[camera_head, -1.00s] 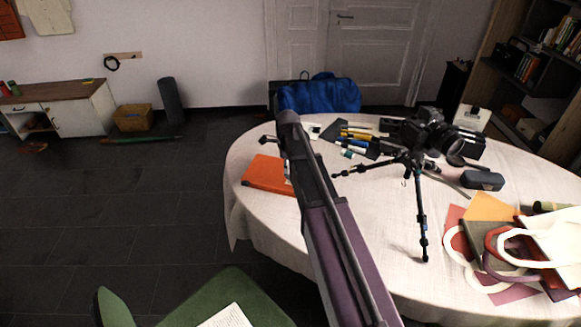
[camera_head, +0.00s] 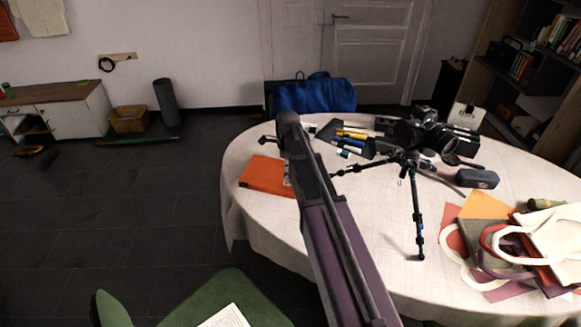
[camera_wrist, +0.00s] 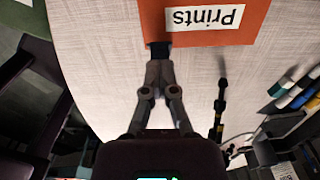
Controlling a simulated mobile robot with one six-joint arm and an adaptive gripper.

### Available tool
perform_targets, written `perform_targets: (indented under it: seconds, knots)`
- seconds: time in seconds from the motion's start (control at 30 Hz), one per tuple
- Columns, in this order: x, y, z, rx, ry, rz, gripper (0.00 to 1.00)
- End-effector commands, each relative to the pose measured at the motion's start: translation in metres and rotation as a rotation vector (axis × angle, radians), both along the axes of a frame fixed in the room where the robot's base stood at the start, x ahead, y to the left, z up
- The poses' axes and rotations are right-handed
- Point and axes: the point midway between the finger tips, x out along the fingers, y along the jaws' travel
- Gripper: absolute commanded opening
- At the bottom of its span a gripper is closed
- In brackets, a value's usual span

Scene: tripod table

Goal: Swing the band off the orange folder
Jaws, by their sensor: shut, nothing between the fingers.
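The orange folder (camera_head: 262,175) lies flat near the left edge of the white-clothed table, partly covered by my arm in the head view. In the wrist view the folder (camera_wrist: 205,38) is at the top, with a white "Prints" label (camera_wrist: 204,18) upside down. My gripper (camera_wrist: 158,50) is shut and empty, its dark fingertips at the folder's near edge, close to its left corner in that view. I cannot tell if they touch it. I cannot make out a band on the folder; the fingertips cover part of that edge.
A camera on a tripod (camera_head: 418,215) stands right of my arm, one leg reaching toward the folder. Pens (camera_head: 352,136) lie behind it. Bags and papers (camera_head: 510,250) fill the table's right side. A green chair (camera_head: 225,300) stands in front.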

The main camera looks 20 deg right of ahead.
Motion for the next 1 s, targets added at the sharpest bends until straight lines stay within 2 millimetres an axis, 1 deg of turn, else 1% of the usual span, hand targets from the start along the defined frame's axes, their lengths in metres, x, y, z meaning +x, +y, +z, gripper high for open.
perform_targets:
  seconds: [0.5,1.0]
  knots:
    - [-0.007,-0.01,0.005,0.0,0.0,-0.001,0.0]
    - [-0.008,-0.012,0.005,0.0,0.0,0.0,0.0]
